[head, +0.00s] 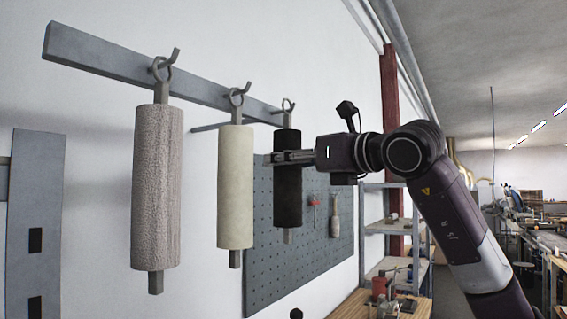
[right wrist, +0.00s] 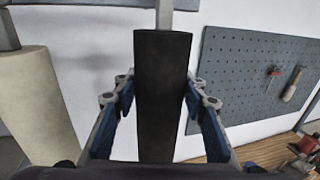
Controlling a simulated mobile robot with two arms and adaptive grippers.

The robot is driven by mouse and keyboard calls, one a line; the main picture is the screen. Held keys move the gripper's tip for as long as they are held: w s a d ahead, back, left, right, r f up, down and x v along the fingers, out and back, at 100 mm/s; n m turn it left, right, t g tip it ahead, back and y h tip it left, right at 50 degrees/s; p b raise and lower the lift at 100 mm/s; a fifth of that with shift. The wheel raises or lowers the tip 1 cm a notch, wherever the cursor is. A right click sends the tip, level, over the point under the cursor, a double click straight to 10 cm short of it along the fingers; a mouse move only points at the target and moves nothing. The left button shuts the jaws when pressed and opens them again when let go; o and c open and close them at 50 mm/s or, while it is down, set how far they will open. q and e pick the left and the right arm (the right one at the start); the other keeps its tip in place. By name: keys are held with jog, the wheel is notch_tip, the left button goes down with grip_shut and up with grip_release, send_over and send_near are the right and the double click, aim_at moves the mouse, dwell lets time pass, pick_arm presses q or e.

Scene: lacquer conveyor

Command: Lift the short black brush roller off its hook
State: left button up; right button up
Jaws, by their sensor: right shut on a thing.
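The short black brush roller (head: 288,190) hangs upright by its ring from the rightmost hook (head: 289,103) of a grey wall rail. My right gripper (head: 290,157) reaches in from the right and is shut on the roller's upper part. In the right wrist view the black roller (right wrist: 162,95) stands between the two blue-padded fingers (right wrist: 162,105). The ring is still around the hook in the head view. My left gripper is not in view.
A cream roller (head: 235,190) and a longer textured grey-brown roller (head: 157,190) hang to the left on the rail (head: 110,60). A pegboard (head: 330,225) with tools is behind. Shelves (head: 385,230) and a wooden bench stand at right.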

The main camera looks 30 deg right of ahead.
jog(key=s+d, duration=0.2)
jog(key=s, duration=0.4)
jog(key=shift+s+d+r+b, duration=0.15)
jog(key=shift+s+d+b, duration=0.15)
jog(key=shift+b, duration=0.05)
dwell(0.5)
dwell(0.6)
